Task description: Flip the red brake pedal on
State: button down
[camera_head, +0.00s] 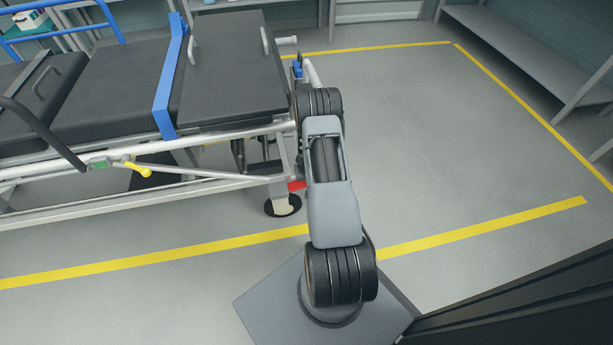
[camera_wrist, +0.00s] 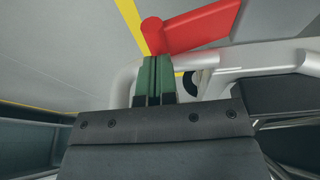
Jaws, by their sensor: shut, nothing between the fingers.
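The red brake pedal (camera_wrist: 200,28) fills the top of the wrist view, a flat red bar with a rounded end at its left. In the head view a small part of the red pedal (camera_head: 297,186) shows low at the stretcher's near end, beside my arm. My gripper (camera_wrist: 154,62) has its green fingers pressed together with nothing between them. The fingertips appear close to the pedal's rounded end in the picture; I cannot tell whether they touch it. My gripper is hidden behind my arm in the head view.
The stretcher (camera_head: 110,90) with black pads and a blue strap (camera_head: 172,80) stands at left. A wheel (camera_head: 283,205) is below the pedal. A pale frame tube (camera_wrist: 125,85) runs close beside my fingers. Clear floor (camera_head: 430,130) lies right, with shelving (camera_head: 530,50) beyond.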

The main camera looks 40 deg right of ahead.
dwell(0.3)
jog(key=shift+d+f+b, duration=0.25)
jog(key=shift+f+b, duration=0.3)
jog(key=shift+b, duration=0.4)
jog(key=shift+s+d+f+t+y+b, duration=0.1)
jog(key=shift+s+d+t+y+b, duration=0.15)
jog(key=shift+y+b, duration=0.5)
jog(key=shift+w, duration=0.1)
jog(key=shift+a+r, duration=0.1)
jog(key=shift+r, duration=0.15)
jog(key=p+v, duration=0.4)
jog(key=v, duration=0.5)
jog(key=shift+a+r, duration=0.3)
jog(key=shift+r, duration=0.1)
jog(key=shift+a, duration=0.1)
